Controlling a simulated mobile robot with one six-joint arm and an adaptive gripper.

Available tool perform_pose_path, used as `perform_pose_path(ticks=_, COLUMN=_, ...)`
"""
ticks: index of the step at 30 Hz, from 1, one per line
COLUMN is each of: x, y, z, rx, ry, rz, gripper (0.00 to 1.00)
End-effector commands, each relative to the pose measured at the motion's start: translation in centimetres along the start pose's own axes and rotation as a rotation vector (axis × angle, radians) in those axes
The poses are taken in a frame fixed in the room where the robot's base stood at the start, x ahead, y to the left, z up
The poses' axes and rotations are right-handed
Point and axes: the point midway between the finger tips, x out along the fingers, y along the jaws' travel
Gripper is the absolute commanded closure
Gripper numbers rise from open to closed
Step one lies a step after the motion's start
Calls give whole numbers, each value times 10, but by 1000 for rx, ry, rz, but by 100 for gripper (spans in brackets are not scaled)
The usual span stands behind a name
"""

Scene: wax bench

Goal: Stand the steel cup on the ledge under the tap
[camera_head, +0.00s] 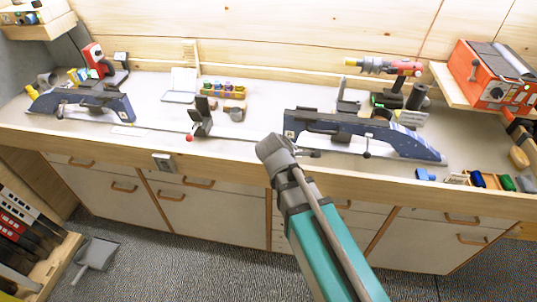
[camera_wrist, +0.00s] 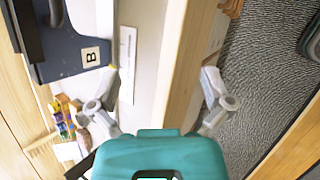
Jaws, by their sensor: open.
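A small grey cup-shaped thing (camera_head: 46,80) stands at the far left end of the bench in the head view. It looks like the steel cup, but it is too small to be sure. An orange-red machine (camera_head: 488,75) sits on a wooden shelf (camera_head: 447,84) at the right; I cannot make out the tap or its ledge clearly. My gripper (camera_wrist: 161,72) is open in the wrist view, its two fingers wide apart with nothing between them. It is over the bench's front edge. In the head view my arm hides the fingers. The cup does not show in the wrist view.
Two dark blue vises stand on the bench, one left (camera_head: 75,106) and one right (camera_head: 345,128). A black upright clamp (camera_head: 203,112) stands between them. A drill (camera_head: 400,68) is at the back right. A tray of coloured blocks (camera_head: 490,180) lies front right. Bare bench shows mid-left.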

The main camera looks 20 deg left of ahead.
Motion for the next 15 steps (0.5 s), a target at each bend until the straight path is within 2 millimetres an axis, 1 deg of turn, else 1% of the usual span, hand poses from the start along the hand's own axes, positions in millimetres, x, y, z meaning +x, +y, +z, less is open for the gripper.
perform_pose_path(ticks=1, x=8, y=-6, z=16, rx=73, ry=-3, rz=-35, gripper=0)
perform_pose_path(ticks=3, x=17, y=-13, z=33, rx=177, ry=-3, rz=-81, gripper=0)
perform_pose_path(ticks=9, x=38, y=-36, z=80, rx=477, ry=-15, rz=-212, gripper=0)
perform_pose_path(ticks=15, x=54, y=-61, z=123, rx=775, ry=-42, rz=-340, gripper=0)
